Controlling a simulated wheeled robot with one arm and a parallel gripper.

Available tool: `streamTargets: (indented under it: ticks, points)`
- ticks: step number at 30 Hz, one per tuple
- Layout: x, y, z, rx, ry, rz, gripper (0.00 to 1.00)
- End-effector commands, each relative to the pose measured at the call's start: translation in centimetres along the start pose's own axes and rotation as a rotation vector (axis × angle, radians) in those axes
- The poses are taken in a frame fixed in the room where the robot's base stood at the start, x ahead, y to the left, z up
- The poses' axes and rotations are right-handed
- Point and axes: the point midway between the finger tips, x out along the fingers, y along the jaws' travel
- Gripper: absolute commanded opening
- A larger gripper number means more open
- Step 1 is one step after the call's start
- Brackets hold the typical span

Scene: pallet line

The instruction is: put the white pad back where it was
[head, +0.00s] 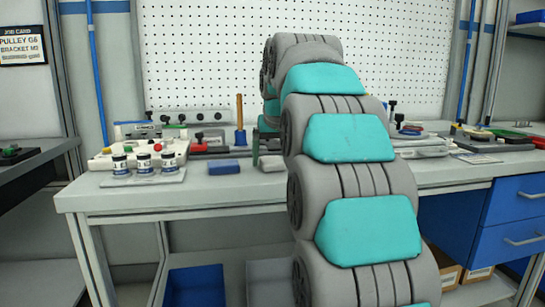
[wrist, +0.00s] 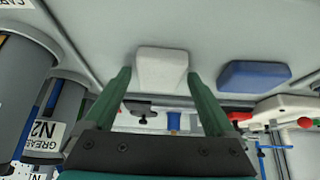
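The white pad (wrist: 162,69) is a pale rounded block. In the wrist view it lies between and just beyond the two green fingertips of my gripper (wrist: 159,76). Narrow gaps show beside it, so my gripper looks open around it rather than clamped. In the head view the pad (head: 271,162) is a pale block on the workbench (head: 220,194), low beside my arm and partly hidden by it. My gripper in that view is mostly hidden behind my arm, with only dark green parts showing.
A blue pad (wrist: 253,76) lies beside the white pad; it also shows in the head view (head: 223,167). Grease containers (wrist: 48,105) stand close on the other side in the wrist view. Three small jars (head: 143,162) stand on a tray at left. Tools line the bench's back.

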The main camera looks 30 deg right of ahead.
Motion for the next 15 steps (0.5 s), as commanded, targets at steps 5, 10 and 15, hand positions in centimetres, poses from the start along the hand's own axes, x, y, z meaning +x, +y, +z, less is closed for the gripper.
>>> streamTargets:
  ticks: [5,10,15]
  points:
    - [0.0,0.0,0.0,0.0,0.0,0.0,0.97]
    - [-0.2,0.0,-0.1,0.0,0.001,0.0,0.97]
    - [-1.9,0.0,-0.2,0.0,0.003,0.0,0.97]
